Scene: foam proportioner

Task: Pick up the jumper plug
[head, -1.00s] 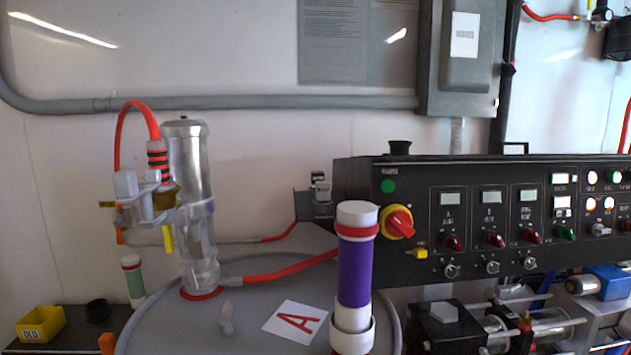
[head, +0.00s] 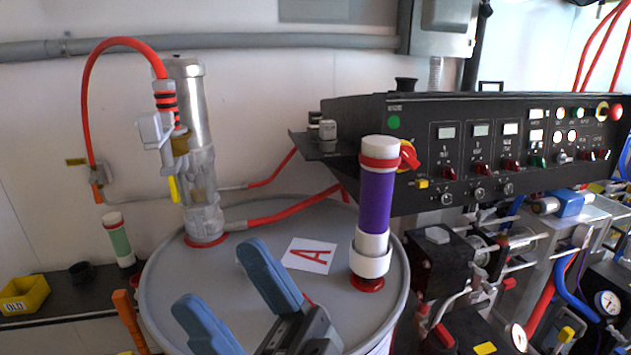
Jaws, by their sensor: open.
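I cannot tell for certain which part is the jumper plug. A small light-grey block (head: 328,130) stands on the dark bracket at the left end of the black control panel, with a darker piece beside it. My gripper (head: 218,275) is at the bottom centre over the grey drum lid (head: 225,262), its two blue fingers spread apart with nothing between them. It is in front of and below the bracket, apart from it. A small grey piece seen earlier on the lid does not show now; the right finger covers about that place.
A purple and white cylinder (head: 375,208) stands upright on the lid, right of my gripper, beside a card marked A (head: 310,255). A metal pump (head: 195,150) with red hoses rises at left. The black panel (head: 450,150) stands behind. A yellow bin (head: 22,296) sits far left.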

